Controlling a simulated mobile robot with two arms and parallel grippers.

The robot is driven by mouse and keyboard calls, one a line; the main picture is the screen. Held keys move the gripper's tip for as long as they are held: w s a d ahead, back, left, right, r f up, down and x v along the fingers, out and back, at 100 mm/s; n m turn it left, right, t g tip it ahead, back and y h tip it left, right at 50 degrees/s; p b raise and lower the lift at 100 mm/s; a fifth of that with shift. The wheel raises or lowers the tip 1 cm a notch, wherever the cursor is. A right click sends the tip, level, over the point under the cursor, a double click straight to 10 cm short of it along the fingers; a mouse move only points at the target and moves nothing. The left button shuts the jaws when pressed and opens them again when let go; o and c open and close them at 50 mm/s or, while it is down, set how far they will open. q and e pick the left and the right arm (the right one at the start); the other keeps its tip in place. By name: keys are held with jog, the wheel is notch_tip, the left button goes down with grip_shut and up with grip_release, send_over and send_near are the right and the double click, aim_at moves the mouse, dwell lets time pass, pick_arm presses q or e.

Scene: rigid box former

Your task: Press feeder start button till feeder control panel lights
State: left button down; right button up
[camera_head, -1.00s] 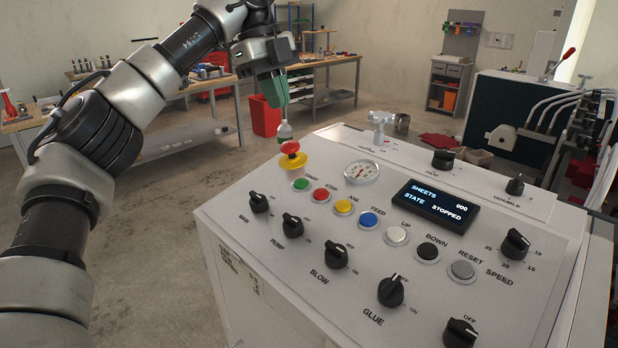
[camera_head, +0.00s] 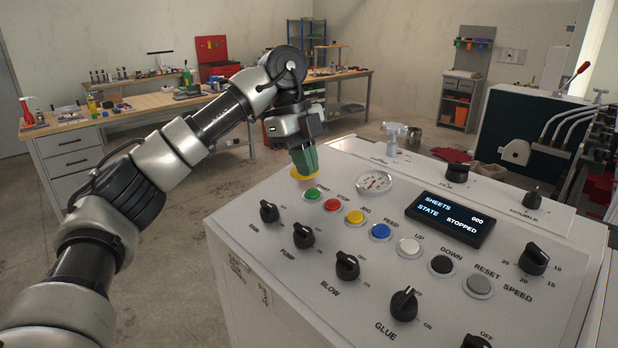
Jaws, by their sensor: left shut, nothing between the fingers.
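The feeder control panel (camera_head: 300,270) is a white sloped box top with a row of coloured buttons. The green start button (camera_head: 312,194) is at the left end of the row, with the red stop button (camera_head: 331,204) beside it. The display (camera_head: 450,218) is lit and reads SHEETS 000, STATE STOPPED. My left gripper (camera_head: 305,172) has green fingers, shut and empty, pointing down just behind and above the start button. Whether it touches the panel I cannot tell. It hides most of the red and yellow emergency stop (camera_head: 296,176). My right gripper is out of view.
A gauge (camera_head: 374,182) stands right of my left gripper. Black knobs such as the pump knob (camera_head: 304,235) line the panel's front. A white valve-like fitting (camera_head: 394,135) stands at the back edge. Workbenches (camera_head: 150,105) are far behind.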

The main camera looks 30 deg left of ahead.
aim_at(313, 193)
pick_arm(q)
jog(key=f, duration=0.1)
jog(key=f+p, duration=0.1)
jog(key=f, duration=0.1)
jog(key=shift+w+d+f, duration=0.1)
jog(key=shift+w+f, duration=0.05)
jog(key=shift+w, duration=0.2)
jog(key=shift+f, duration=0.1)
